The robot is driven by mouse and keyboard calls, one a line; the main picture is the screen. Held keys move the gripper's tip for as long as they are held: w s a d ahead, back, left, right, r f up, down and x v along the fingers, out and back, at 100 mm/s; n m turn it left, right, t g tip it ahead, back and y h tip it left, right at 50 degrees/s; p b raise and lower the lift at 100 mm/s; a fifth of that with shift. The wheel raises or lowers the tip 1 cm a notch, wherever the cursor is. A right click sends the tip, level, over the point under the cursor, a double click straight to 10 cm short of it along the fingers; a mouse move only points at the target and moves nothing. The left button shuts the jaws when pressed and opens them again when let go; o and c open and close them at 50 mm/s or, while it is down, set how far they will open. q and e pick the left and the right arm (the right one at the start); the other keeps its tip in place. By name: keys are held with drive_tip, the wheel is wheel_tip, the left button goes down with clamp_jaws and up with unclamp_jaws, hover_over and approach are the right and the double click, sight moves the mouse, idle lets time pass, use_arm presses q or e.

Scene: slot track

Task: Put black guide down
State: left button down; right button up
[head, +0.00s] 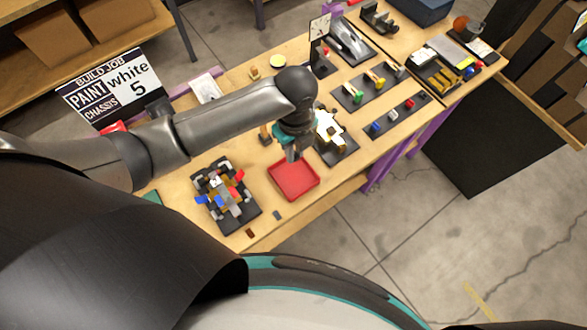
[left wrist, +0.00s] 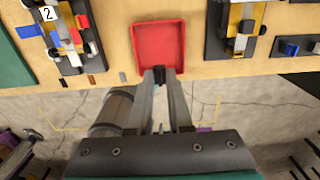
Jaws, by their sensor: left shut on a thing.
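My left gripper (head: 293,157) reaches down over the near side of the workbench, at the far edge of a red tray (head: 293,180). In the left wrist view the fingertips (left wrist: 159,79) are closed on a small black guide (left wrist: 159,74). There the guide overlaps the lower rim of the red tray (left wrist: 135,45); I cannot tell whether it touches the rim. The tray looks empty. In the head view the guide is mostly hidden by the gripper. My right gripper is not in view.
A chassis with coloured parts (head: 224,190) stands on a dark plate left of the tray. A white-topped assembly (head: 328,128) stands to the right. A small dark piece (head: 277,214) and a brown piece (head: 250,232) lie near the front edge. Dark holders with coloured parts (head: 367,88) lie further back.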

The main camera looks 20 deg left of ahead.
use_arm(q)
wheel_tip(320, 180, down, 7)
drive_tip(key=shift+r+b, duration=0.15)
drive_tip(key=shift+b, duration=0.35)
wheel_tip(320, 180, down, 3)
drive_tip(key=shift+f+b, duration=0.1)
drive_tip(key=shift+b, duration=0.3)
drive_tip(key=shift+f, duration=0.15)
drive_tip(key=shift+f, duration=0.15)
drive_tip(key=c, duration=0.8)
unclamp_jaws()
drive_tip(key=shift+c, duration=0.2)
